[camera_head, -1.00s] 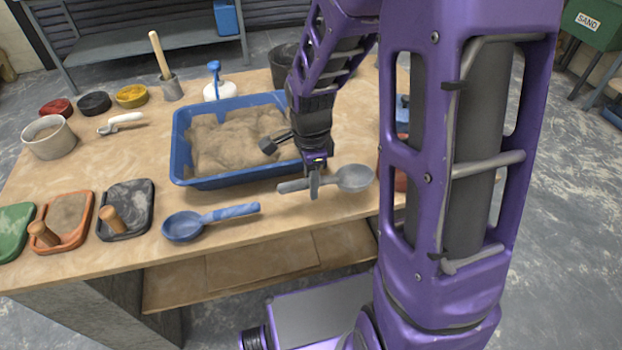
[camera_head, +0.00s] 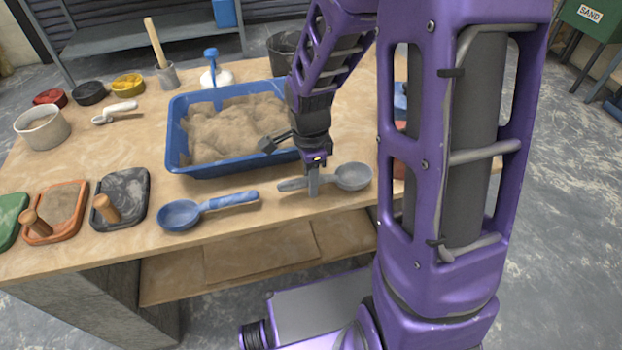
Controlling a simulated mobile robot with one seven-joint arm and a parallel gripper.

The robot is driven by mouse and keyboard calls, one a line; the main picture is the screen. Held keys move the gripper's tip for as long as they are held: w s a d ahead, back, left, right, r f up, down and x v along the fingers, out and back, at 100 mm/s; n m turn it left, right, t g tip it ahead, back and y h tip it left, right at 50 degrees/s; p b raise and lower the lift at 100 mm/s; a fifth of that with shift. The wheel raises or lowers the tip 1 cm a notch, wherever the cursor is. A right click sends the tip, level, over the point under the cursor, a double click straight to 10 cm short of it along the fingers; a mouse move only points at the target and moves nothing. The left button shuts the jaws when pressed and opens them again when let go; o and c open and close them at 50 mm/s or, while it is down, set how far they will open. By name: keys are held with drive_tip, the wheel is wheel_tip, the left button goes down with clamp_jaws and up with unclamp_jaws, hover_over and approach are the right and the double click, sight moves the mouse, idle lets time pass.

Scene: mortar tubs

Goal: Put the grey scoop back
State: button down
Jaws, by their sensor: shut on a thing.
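The grey scoop (camera_head: 352,177) is at the front of the wooden bench, right of the blue scoop, with its bowl to the right and its handle to the left. My gripper (camera_head: 313,186) points down and is shut on the handle of the grey scoop. I cannot tell whether the scoop touches the bench top or hangs just above it. The blue scoop (camera_head: 181,215) lies on the bench to the left, bowl to the left. The blue tub (camera_head: 215,170) of sandy mortar stands behind both scoops.
Floats with wooden knobs, such as the black float (camera_head: 133,188), lie at the left. Behind them are a pale bucket (camera_head: 43,131), a white-handled trowel (camera_head: 121,107) and small pigment bowls. A dark bucket (camera_head: 284,52) stands behind my arm. The bench's front edge is close.

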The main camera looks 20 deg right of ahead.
drive_tip(key=shift+f+b, duration=0.35)
drive_tip(key=shift+f, duration=0.05)
drive_tip(key=c, duration=0.6)
unclamp_jaws()
drive_tip(key=shift+o, duration=0.2)
drive_tip(key=shift+r, duration=0.1)
